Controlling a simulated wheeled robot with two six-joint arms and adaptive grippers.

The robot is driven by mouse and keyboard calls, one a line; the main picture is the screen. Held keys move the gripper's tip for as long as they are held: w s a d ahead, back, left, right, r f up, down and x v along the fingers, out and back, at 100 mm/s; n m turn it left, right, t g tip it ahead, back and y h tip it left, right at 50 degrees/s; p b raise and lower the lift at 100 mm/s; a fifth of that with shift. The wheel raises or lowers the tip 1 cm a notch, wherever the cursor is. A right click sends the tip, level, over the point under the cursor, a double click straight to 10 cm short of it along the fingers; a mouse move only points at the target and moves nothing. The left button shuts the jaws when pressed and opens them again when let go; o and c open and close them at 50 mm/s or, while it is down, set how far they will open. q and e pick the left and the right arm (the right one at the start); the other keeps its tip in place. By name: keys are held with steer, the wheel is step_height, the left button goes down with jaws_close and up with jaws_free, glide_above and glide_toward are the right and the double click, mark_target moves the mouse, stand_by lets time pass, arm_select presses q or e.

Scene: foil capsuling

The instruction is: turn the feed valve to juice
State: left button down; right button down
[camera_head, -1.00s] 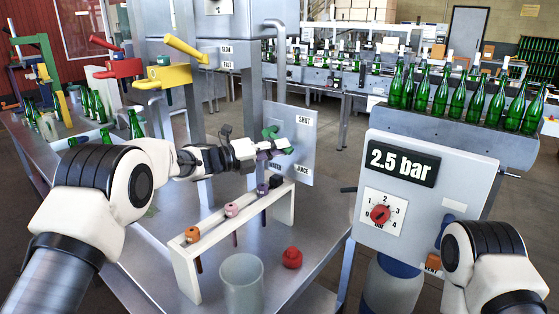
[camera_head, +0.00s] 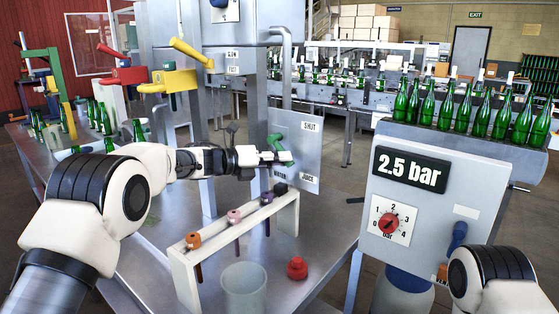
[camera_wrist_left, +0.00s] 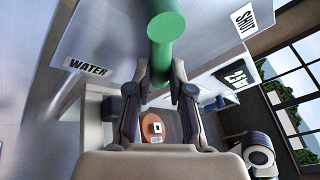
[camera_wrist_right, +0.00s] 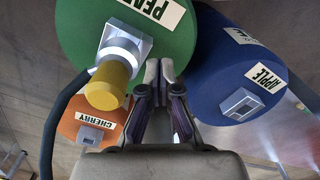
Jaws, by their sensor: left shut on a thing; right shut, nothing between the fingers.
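The feed valve is a green handle (camera_head: 279,146) on a grey panel (camera_head: 306,152) labelled SHUT at top right, WATER at lower left and JUICE at lower right. My left gripper (camera_head: 277,158) is shut on the green handle. In the left wrist view the handle (camera_wrist_left: 160,45) stands between the fingers (camera_wrist_left: 160,82), with the WATER label (camera_wrist_left: 86,67) to the left and the SHUT label to the right. The gripper partly hides the handle, so its exact pointing is hard to tell. My right gripper (camera_wrist_right: 161,82) is shut and empty, in front of drums labelled APPLE and CHERRY and a green one.
A white rack (camera_head: 184,262) with coloured-topped sticks, a clear cup (camera_head: 243,288) and a red knob-like piece (camera_head: 297,268) stand on the metal table below the valve. A pressure box (camera_head: 432,185) reading 2.5 bar stands at right. Green bottles line the conveyor behind.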

arm_select(q)
steer(key=c, duration=1)
jaws_free()
steer(key=shift+w+a+r, duration=0.15)
steer(key=shift+r, duration=0.25)
steer(key=shift+c, duration=0.2)
steer(key=shift+f, duration=0.25)
steer(key=v, duration=1.2)
